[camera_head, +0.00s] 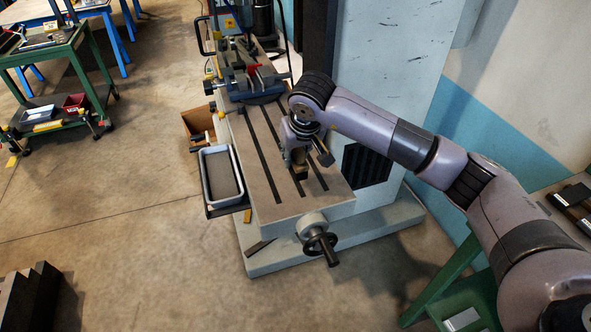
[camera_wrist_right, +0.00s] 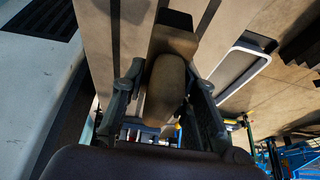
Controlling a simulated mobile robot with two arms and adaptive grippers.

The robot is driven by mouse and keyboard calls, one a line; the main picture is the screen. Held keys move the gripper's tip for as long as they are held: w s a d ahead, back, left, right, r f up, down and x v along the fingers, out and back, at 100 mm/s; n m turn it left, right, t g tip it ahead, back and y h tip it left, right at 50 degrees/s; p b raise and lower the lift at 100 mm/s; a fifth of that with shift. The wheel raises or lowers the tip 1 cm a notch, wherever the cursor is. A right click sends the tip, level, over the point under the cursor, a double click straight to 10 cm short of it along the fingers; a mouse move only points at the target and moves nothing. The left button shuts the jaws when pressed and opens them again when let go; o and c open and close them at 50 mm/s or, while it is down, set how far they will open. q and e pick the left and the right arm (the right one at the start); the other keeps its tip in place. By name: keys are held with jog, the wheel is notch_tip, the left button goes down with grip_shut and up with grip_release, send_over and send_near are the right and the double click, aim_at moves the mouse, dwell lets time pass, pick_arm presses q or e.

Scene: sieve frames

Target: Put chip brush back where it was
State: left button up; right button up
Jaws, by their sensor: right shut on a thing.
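My right gripper (camera_head: 299,158) is above the slotted machine table (camera_head: 266,192), near its right front part. In the right wrist view its two dark fingers (camera_wrist_right: 167,82) are shut on the chip brush (camera_wrist_right: 166,95), seen as a rounded brown handle with a flatter brown part beyond it. In the head view the brush is mostly hidden by the gripper and hard to make out. I cannot tell whether the brush touches the table. My left gripper is not in view.
A grey-rimmed tray (camera_head: 238,192) hangs at the table's left side. A blue-grey vise (camera_head: 245,75) stands at the table's far end. A hand crank (camera_head: 325,243) sticks out at the front. The pale machine column (camera_head: 395,60) rises behind my right arm. The table's front left is clear.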

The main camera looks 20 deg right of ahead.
aim_at(302, 156)
notch_tip(302, 156, down, 3)
jog(key=shift+a+r, duration=0.1)
jog(key=shift+f+p, duration=0.8)
jog(key=shift+f, duration=1.6)
jog(key=o, duration=1.1)
jog(key=shift+r, duration=0.25)
jog(key=shift+s+r, duration=0.1)
jog(key=shift+r, duration=0.25)
jog(key=b+v, duration=0.3)
jog(key=v, duration=0.8)
jog(key=shift+s, duration=0.15)
